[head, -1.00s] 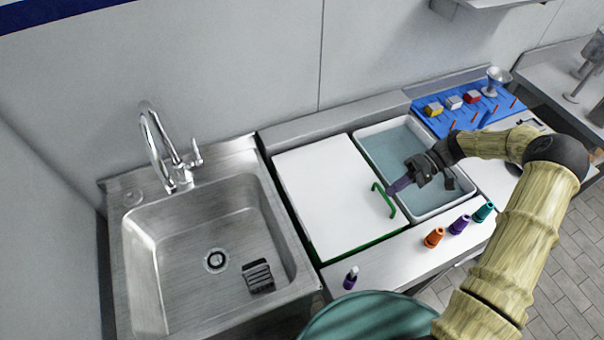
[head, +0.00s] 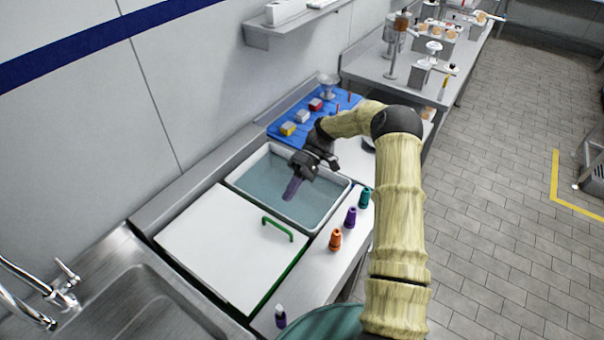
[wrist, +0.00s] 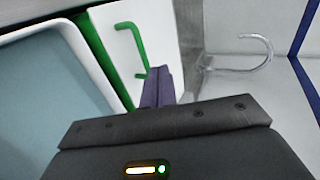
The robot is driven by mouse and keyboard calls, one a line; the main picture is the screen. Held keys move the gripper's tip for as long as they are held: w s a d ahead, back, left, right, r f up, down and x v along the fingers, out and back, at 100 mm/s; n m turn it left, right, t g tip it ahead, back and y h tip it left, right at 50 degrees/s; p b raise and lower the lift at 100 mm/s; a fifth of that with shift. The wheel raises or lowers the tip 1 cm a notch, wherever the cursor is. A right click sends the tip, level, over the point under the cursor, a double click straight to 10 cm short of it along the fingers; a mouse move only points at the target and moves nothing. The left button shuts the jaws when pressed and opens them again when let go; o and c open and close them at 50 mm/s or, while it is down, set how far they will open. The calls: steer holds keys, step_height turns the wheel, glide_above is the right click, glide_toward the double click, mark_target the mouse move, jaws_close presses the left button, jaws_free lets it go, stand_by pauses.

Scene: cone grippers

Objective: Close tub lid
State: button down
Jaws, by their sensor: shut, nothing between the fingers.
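The lid (head: 225,245) is a flat white panel with a green edge, lying left of the open tub. Its green handle (head: 278,228) stands up near the side towards the tub. The tub (head: 335,207) is a white-rimmed basin of bluish water, uncovered in the head view. My gripper (head: 290,192) has purple fingers, shut and empty, above the tub's water near its lid side, apart from the handle. In the wrist view the closed fingers (wrist: 157,85) point towards the lid, with the handle (wrist: 132,45) beyond and left of their tips. The tub's rim (wrist: 85,65) shows at left.
Orange (head: 335,240), purple (head: 350,217) and teal (head: 364,197) cones stand along the front counter strip. A small purple-and-white bottle (head: 280,316) stands nearer. A blue mat (head: 290,143) with blocks lies behind the tub. A steel sink (head: 140,310) is at left.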

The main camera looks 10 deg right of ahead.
steer(key=b+v, duration=0.1)
steer(key=v, duration=0.5)
steer(key=shift+w+d+f+b, duration=0.15)
steer(key=shift+w+d+b, duration=0.05)
steer(key=shift+b, duration=0.2)
steer(key=s+a+r+m+t+h, duration=0.2)
steer(key=s+a+m+t+h, duration=0.15)
steer(key=s+h, duration=0.3)
steer(key=s+d+r+m+t+h, duration=0.1)
steer(key=s+r+m+t, duration=0.1)
steer(key=s, duration=0.6)
steer(key=s+d+r+m+t+h, duration=0.1)
steer(key=s+d+r+m+t, duration=0.1)
steer(key=s+t, duration=0.3)
steer(key=s, duration=0.3)
steer(key=shift+m+h, duration=0.35)
steer(key=shift+s, duration=0.1)
